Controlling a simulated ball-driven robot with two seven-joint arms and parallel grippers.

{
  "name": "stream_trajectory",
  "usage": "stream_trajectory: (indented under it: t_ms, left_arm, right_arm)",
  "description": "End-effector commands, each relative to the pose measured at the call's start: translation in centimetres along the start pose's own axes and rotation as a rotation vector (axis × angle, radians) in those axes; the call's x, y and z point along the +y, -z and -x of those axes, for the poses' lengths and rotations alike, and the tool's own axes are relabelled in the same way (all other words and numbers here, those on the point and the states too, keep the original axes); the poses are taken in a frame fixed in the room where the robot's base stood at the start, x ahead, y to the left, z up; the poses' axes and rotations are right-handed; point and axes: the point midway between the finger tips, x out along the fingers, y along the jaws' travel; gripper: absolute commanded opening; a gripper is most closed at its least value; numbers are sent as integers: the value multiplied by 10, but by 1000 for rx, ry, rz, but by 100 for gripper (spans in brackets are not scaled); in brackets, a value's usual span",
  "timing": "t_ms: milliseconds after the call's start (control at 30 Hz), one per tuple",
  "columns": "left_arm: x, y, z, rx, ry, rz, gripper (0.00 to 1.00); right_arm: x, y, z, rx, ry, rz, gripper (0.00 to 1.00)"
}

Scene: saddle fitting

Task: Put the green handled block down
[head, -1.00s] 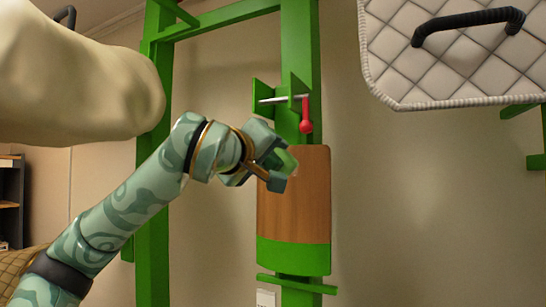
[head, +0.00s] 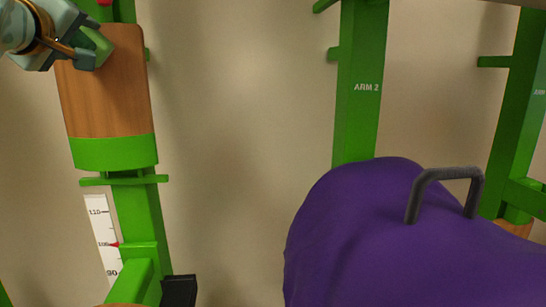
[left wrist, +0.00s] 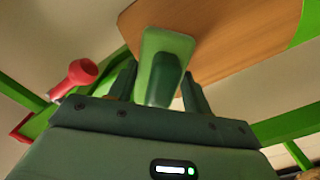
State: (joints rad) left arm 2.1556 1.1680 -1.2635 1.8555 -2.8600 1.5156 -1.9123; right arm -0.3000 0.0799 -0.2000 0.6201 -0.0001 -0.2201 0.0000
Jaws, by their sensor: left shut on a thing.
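The green handled block (head: 108,100) is a wooden panel with a green lower band, upright in front of a green post (head: 147,215) at the left of the head view. Its lower edge is just above a green crosspiece (head: 125,180); I cannot tell whether they touch. My left gripper (head: 93,47) is shut on the block's green handle, near its upper part. In the left wrist view the green handle (left wrist: 163,68) stands between the two fingers (left wrist: 158,88), with the wooden face (left wrist: 215,35) behind. My right gripper is not in view.
A scale strip (head: 102,235) with a red pointer is below the block. A purple padded form (head: 380,235) with a grey handle (head: 445,175) fills the lower right, before the ARM 2 post (head: 360,85). A red knob (left wrist: 75,78) is left of my left gripper in the wrist view.

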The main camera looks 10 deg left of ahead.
Motion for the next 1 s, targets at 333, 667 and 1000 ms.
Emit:
stream_trajectory:
  t_ms: [333,667,1000]
  left_arm:
    - [-5,-5,-28,1,0,0,31]
    - [-4,-3,-26,2,-2,0,31]
    - [1,1,19,3,-4,-1,31]
  right_arm:
    - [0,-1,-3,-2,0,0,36]
    - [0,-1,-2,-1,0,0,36]
    - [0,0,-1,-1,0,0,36]
